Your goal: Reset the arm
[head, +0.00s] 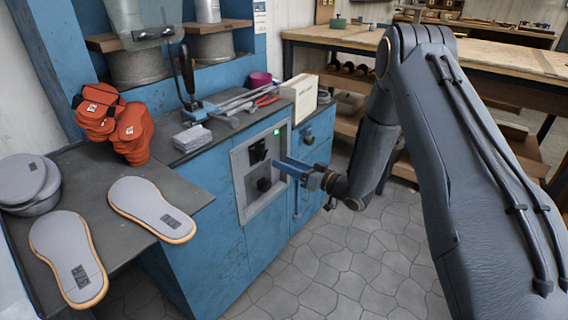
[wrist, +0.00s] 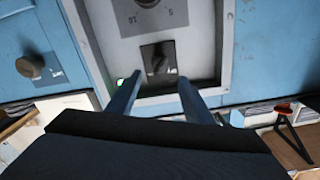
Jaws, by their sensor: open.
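My gripper (head: 290,169) is in front of the grey control panel (head: 244,181) on the blue cabinet. Its two fingers (wrist: 160,88) are spread, with nothing visible between them. The panel also shows in the wrist view (wrist: 208,48), with a dark switch (wrist: 155,58) just beyond the fingertips. In the head view, the panel bears the black switch (head: 258,151), a round dark knob (head: 264,184) and a lit green lamp (head: 277,132). I cannot tell whether a fingertip touches the panel. My arm reaches in from the right and bends down to the gripper.
The cabinet top holds orange sandal parts (head: 122,125), grey pads (head: 192,138), a white box (head: 300,97) and a magenta cup (head: 260,79). Grey soles (head: 152,208) lie on the left worktop. A wooden bench (head: 345,40) stands behind. The tiled floor (head: 370,268) is clear.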

